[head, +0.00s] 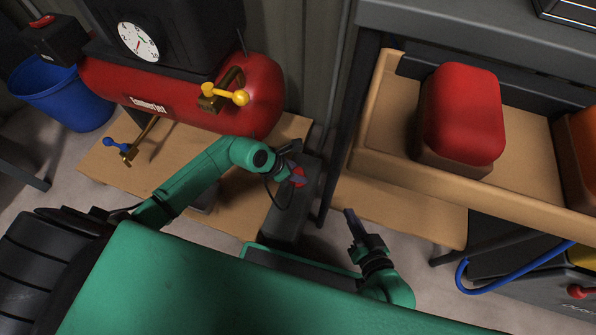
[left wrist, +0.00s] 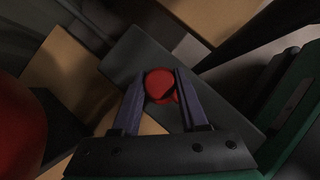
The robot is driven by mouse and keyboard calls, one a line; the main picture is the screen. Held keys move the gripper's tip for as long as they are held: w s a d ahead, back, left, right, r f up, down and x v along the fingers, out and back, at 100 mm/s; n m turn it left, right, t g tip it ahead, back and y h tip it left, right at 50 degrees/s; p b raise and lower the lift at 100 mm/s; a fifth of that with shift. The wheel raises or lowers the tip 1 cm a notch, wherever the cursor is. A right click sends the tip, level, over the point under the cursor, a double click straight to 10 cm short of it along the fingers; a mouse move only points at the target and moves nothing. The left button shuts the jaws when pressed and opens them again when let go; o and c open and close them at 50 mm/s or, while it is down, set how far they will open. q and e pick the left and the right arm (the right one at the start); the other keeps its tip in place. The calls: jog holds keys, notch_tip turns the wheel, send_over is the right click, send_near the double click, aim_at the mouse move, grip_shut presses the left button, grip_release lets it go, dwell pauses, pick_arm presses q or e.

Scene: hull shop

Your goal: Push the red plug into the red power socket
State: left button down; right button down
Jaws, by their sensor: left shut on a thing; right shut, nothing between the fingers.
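My left gripper (head: 294,166) is over a dark grey box (head: 287,222) at the middle of the head view. A round red piece sits between its fingertips, which I take to be the red plug (left wrist: 160,84); red also shows at the fingertips in the head view. The left gripper (left wrist: 160,92) is shut on it, with the grey box (left wrist: 133,52) behind. I cannot make out a separate red socket, nor whether the plug touches one. My right gripper (head: 350,214) is shut and empty, right of the box and apart from it.
A red compressor tank (head: 190,95) with a gauge (head: 138,42) and a yellow-handled valve (head: 225,96) stands behind my left arm. A blue-handled valve (head: 122,148) is at left. A wooden tray (head: 383,110) holds a red rounded block (head: 462,115) at right. A blue bucket (head: 62,96) stands far left.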

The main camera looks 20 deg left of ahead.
pick_arm(q)
jog(key=shift+f, duration=0.15)
pick_arm(e)
jog(key=shift+f, duration=0.1)
pick_arm(q)
jog(key=shift+c, duration=1.8)
grip_release()
jog(key=p+v, duration=0.6)
jog(key=v, duration=0.8)
jog(key=shift+r, duration=0.3)
pick_arm(e)
notch_tip(320, 180, up, 6)
jog(key=d+n+g, duration=0.1)
jog(key=g, duration=0.1)
jog(key=shift+r, duration=0.25)
jog(key=shift+w+d, duration=0.1)
